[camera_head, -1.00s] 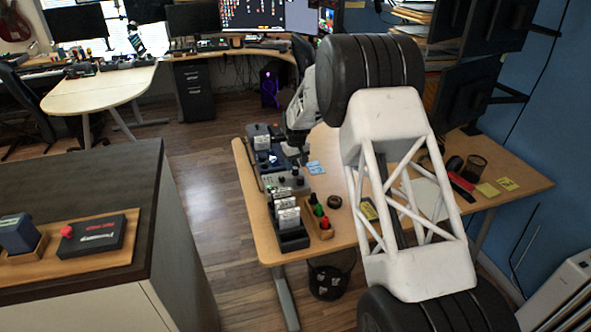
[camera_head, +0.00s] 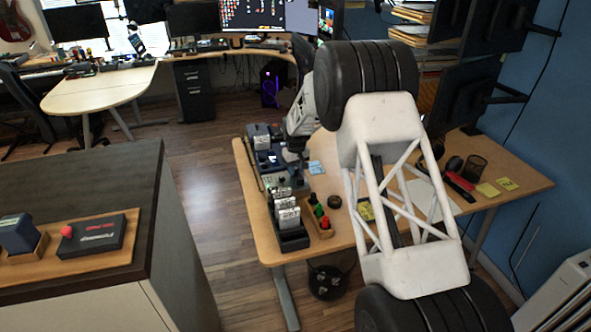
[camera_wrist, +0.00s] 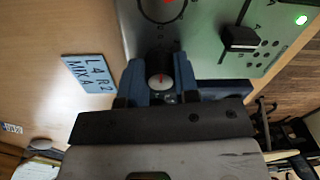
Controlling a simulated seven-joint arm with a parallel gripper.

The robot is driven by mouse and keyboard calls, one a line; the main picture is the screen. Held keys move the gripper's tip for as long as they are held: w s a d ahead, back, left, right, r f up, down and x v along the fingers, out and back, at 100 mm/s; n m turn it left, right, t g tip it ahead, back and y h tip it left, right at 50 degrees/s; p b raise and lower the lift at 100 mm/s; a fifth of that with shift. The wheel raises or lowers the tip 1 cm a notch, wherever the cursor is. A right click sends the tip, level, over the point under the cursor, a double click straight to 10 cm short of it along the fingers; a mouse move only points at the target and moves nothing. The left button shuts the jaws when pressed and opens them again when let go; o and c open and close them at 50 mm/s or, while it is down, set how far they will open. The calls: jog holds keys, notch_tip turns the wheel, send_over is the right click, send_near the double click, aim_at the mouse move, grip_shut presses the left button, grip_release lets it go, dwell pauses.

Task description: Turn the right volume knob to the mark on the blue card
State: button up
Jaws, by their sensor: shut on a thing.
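In the wrist view my gripper (camera_wrist: 160,66) is shut on a round knob (camera_wrist: 160,82) with a pale top and a red pointer line. The knob sits at the edge of a grey-green panel (camera_wrist: 205,45). Part of a second dial (camera_wrist: 162,10) with a red mark and a ring shows at the top edge. The blue card (camera_wrist: 89,74) lies on the table left of the jaws and seems to read "L4 R2" and "MIX A". In the head view the card (camera_head: 316,167) lies beside the device, and the knob is hidden by my arm.
The panel also has a black switch (camera_wrist: 239,39) and a lit green lamp (camera_wrist: 301,20). In the head view, a black holder with cards (camera_head: 290,238) and a wooden tray with red and green pieces (camera_head: 322,228) stand nearer on the table (camera_head: 345,238).

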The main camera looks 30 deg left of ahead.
jog(key=shift+m, duration=0.5)
jog(key=m, duration=0.2)
jog(key=shift+m, duration=2.3)
jog(key=o, duration=0.9)
jog(key=shift+o, duration=0.2)
jog(key=shift+r, duration=0.1)
